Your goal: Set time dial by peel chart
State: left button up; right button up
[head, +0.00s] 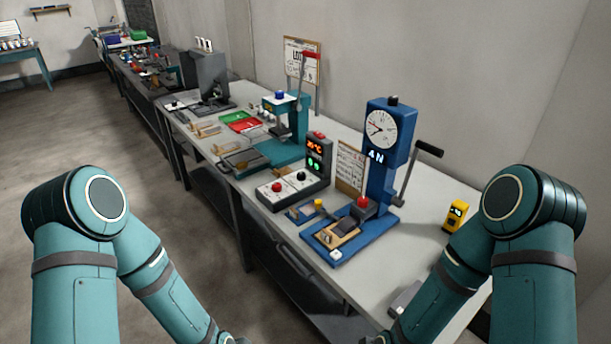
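A grey control box (292,190) stands on the bench, with a red knob (277,187) and a small black knob (301,176) on its top. Which one is the time dial I cannot tell. Its upright panel (319,155) has a red display reading about 20 °C and green lights below. A small chart board (350,167) stands between the panel and the blue press; its text is too small to read. Whether it is the peel chart I cannot tell. Both my arms reach down at the picture's sides; their grippers are outside the view.
A blue press (380,175) with a round gauge and black crank stands right of the chart. A teal press (290,125), red and green trays and another notice board (302,58) are farther back. A yellow device (455,216) sits at right. The bench's (375,290) front right is mostly clear.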

aim_at(300, 176)
jog(key=i+j, duration=0.45)
jog(key=j, duration=0.15)
jog(key=i+j+z, duration=0.15)
jog(key=i+j, duration=0.15)
jog(key=i+j+z, duration=0.1)
jog(key=i+j, duration=0.15)
jog(key=j, duration=0.35)
